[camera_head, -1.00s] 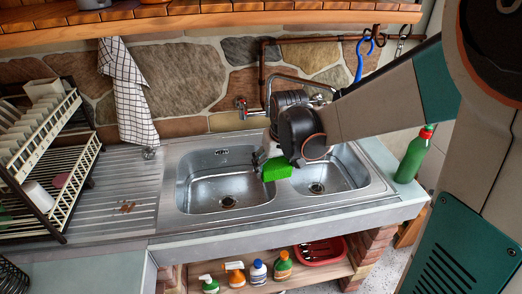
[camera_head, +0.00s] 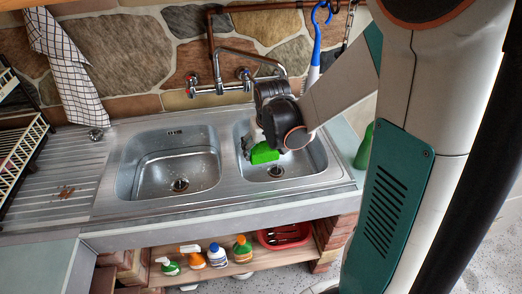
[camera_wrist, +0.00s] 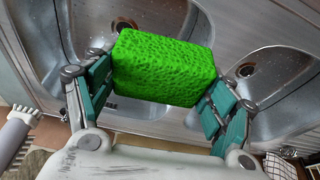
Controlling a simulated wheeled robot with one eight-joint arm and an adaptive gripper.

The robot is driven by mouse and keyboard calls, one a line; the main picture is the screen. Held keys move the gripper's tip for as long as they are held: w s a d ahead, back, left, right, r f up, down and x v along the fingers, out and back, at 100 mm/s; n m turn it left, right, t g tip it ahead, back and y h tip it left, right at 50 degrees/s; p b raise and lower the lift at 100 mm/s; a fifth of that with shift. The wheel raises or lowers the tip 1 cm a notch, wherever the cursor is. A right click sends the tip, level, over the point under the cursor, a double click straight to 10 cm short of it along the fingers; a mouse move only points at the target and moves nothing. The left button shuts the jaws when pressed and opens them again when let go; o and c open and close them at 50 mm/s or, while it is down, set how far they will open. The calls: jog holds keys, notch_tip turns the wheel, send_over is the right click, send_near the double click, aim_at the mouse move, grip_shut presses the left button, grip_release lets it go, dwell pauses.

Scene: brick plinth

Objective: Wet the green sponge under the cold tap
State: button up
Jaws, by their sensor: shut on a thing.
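My gripper (camera_wrist: 163,76) is shut on the green sponge (camera_wrist: 168,68), one finger on each short side. In the head view the sponge (camera_head: 264,153) hangs over the right basin (camera_head: 305,163), close to its drain. The mixer tap is on the stone wall behind the sink. Its red-marked handle (camera_head: 191,80) is on the left. The blue-marked cold handle (camera_head: 244,74) is on the right, just above my wrist. The metal spout (camera_head: 255,57) arches to the right, and its end is partly hidden near my arm. I see no water running.
The left basin (camera_head: 178,175) is empty. A blue-handled brush (camera_head: 316,45) hangs right of the tap, and a checked towel (camera_head: 65,65) hangs at left. A green bottle (camera_head: 364,148) stands at the right edge. Several bottles (camera_head: 217,256) and a red tray (camera_head: 285,235) sit on the shelf below.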

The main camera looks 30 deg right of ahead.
aim_at(266, 145)
jog(key=w+d+f+b, duration=0.2)
jog(key=w+d, duration=0.6)
jog(key=w, duration=0.1)
jog(key=shift+f, duration=0.2)
dwell(0.5)
dwell(0.5)
jog(key=shift+s+a, duration=1.35)
jog(key=shift+s, duration=0.15)
jog(key=shift+s+a, duration=1.35)
jog(key=shift+s, duration=0.15)
jog(key=shift+r, duration=0.1)
jog(key=shift+s+a+r+p, duration=1.3)
jog(key=shift+s+a+r, duration=0.1)
jog(key=shift+s+r, duration=0.2)
jog(key=shift+s+a+r, duration=0.25)
jog(key=shift+s+r, duration=0.05)
jog(key=shift+r, duration=0.05)
